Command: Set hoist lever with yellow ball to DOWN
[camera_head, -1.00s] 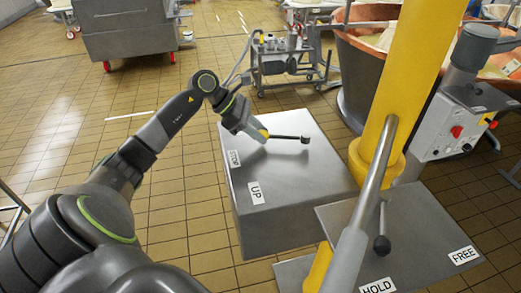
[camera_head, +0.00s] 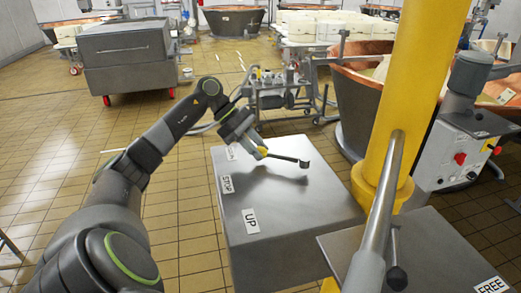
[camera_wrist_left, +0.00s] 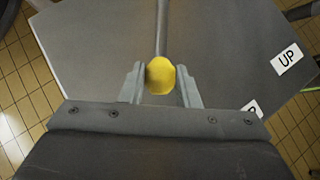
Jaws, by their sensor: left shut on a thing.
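The hoist lever (camera_head: 285,158) is a dark rod pivoted on top of a grey metal box (camera_head: 300,215), with a yellow ball (camera_head: 262,151) at its free end. My left gripper (camera_head: 258,149) is shut on the yellow ball; in the left wrist view the ball (camera_wrist_left: 160,76) sits between the two fingers. The UP label (camera_head: 250,221) is nearest, the STOP label (camera_head: 227,184) is behind it, and a third label (camera_head: 231,152) lies farthest, partly hidden by my gripper and unreadable. The ball is beyond STOP, near the third label. My right gripper is not in view.
A yellow column (camera_head: 408,100) stands right of the box, with a grey plate (camera_head: 430,250) marked FREE at its foot. A control cabinet (camera_head: 465,150) and copper vat (camera_head: 350,95) stand beyond. Tiled floor is open at left.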

